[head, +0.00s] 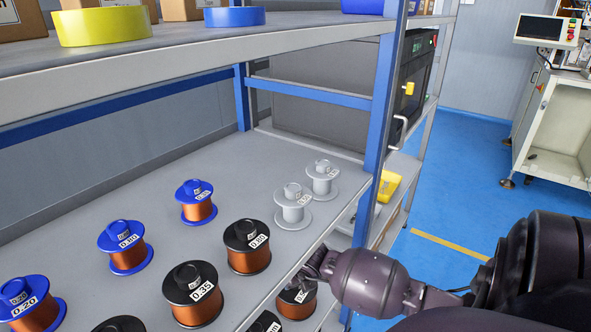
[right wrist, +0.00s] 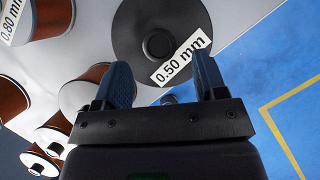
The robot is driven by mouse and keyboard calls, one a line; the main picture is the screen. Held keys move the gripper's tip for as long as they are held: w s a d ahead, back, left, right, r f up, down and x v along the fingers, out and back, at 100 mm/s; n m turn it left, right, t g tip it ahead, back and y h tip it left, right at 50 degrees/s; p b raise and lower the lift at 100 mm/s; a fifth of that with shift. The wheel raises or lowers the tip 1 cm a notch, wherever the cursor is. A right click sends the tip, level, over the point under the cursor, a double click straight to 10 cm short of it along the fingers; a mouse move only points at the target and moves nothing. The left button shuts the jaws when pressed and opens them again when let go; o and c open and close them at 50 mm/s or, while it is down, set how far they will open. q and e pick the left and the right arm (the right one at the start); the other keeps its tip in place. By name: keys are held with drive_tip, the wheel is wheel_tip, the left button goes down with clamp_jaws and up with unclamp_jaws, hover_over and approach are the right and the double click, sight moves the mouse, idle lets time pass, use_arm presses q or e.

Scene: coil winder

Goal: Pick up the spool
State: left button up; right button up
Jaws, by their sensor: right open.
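My right gripper (head: 308,276) reaches over the shelf's front edge in the head view. Below it is a black-flanged copper spool (head: 297,306), partly covered by the hand. In the right wrist view the gripper (right wrist: 165,85) is open, its two blue-grey fingers apart. A black spool (right wrist: 150,35) labelled 0.50 mm lies just beyond the fingertips, seen on its round top flange with a central knob. Nothing is held, and I cannot tell whether a finger touches it. My left gripper is not in view.
The grey shelf (head: 110,205) holds several other spools: blue ones (head: 196,202), black ones (head: 247,248) and white empty ones (head: 293,208). A blue upright post (head: 378,140) stands right of them. An upper shelf (head: 200,45) hangs above. Blue floor (head: 450,195) is open at right.

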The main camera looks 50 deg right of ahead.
sight(296, 292)
drive_tip(key=b+x, duration=0.1)
drive_tip(key=x, duration=0.1)
drive_tip(key=shift+w+f, duration=0.1)
drive_tip(key=shift+f, duration=0.25)
drive_tip(key=shift+w+d+f, duration=0.2)
drive_tip(key=shift+f, duration=0.05)
drive_tip(key=shift+r, duration=0.1)
clamp_jaws()
drive_tip(key=shift+w+r, duration=0.1)
